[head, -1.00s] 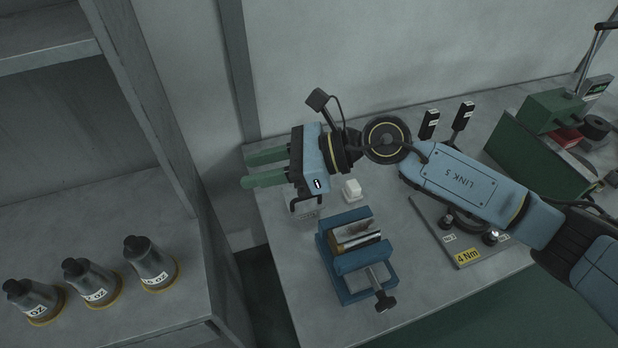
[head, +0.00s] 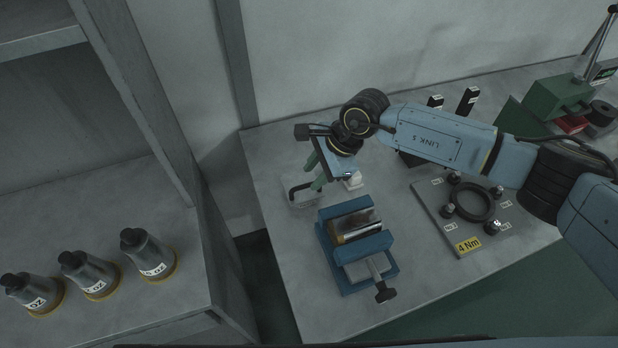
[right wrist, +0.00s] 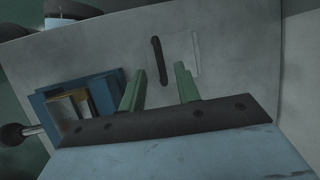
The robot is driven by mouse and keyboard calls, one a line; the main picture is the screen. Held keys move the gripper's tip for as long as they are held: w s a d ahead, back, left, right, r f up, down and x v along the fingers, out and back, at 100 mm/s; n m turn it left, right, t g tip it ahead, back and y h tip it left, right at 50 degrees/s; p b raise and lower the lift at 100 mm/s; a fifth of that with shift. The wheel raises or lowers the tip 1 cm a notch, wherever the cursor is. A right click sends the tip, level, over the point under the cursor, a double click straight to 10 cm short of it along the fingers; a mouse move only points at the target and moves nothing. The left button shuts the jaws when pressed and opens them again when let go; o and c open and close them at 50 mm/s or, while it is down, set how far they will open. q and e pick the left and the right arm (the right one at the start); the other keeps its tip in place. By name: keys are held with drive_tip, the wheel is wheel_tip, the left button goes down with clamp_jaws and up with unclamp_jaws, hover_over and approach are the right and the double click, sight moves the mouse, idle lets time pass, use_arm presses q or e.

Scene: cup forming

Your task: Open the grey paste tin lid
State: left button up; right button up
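The grey square lid of the paste tin (head: 301,199) lies near the left edge of the bench, with a dark bar handle (head: 298,188) along one side. In the right wrist view the pale lid (right wrist: 184,50) and its dark handle (right wrist: 158,60) show just beyond the fingers. My right gripper (head: 315,172) points down above the lid. Its two green fingers (right wrist: 158,70) stand apart with nothing between them; the handle appears beyond the gap, apart from the fingers. The tin's body cannot be made out. My left gripper is not in view.
A blue vise (head: 356,262) holding a metal piece stands close in front of the lid. A small white block (head: 353,181) sits right of it. A plate marked 4 Nm (head: 436,222) and a green machine (head: 555,108) stand farther right. Several bottles (head: 147,256) stand at left.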

sight(305, 185)
drive_tip(key=shift+x, duration=1.7)
clamp_jaws()
